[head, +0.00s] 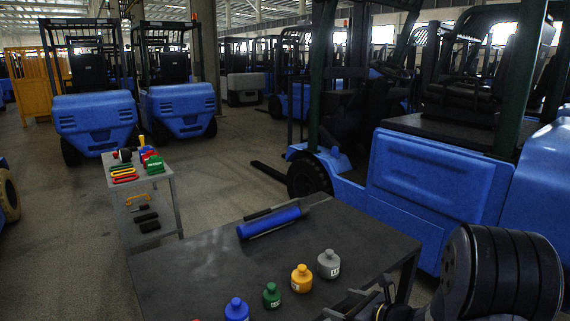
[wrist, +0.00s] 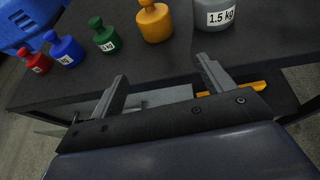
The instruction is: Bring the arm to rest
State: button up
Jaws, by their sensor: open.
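My gripper (wrist: 162,72) is open and empty, its two grey fingers apart near the table's edge in the wrist view. In the head view its fingers (head: 348,303) show at the bottom, by the table's right edge. A grey weight (head: 328,265) is the closest weight; in the wrist view it (wrist: 218,15) reads 1.5 kg and stands just beyond the right finger. It looks apart from the finger, though the gap is hard to judge. My dark arm link (head: 500,275) fills the lower right of the head view.
A yellow weight (head: 302,280), green weight (head: 271,297), blue weight (head: 236,311) and red weight (wrist: 38,62) stand in a row on the dark table (head: 190,270). A blue cylinder (head: 270,222) lies behind. A small cart (head: 168,205) and blue forklifts (head: 430,175) stand around; open floor lies left.

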notch_tip(320, 180, down, 8)
jog(key=s+m+t+h, duration=0.1)
jog(key=s, duration=0.1)
jog(key=shift+f+p, duration=0.2)
jog(key=shift+p, duration=0.15)
jog(key=shift+s, duration=0.1)
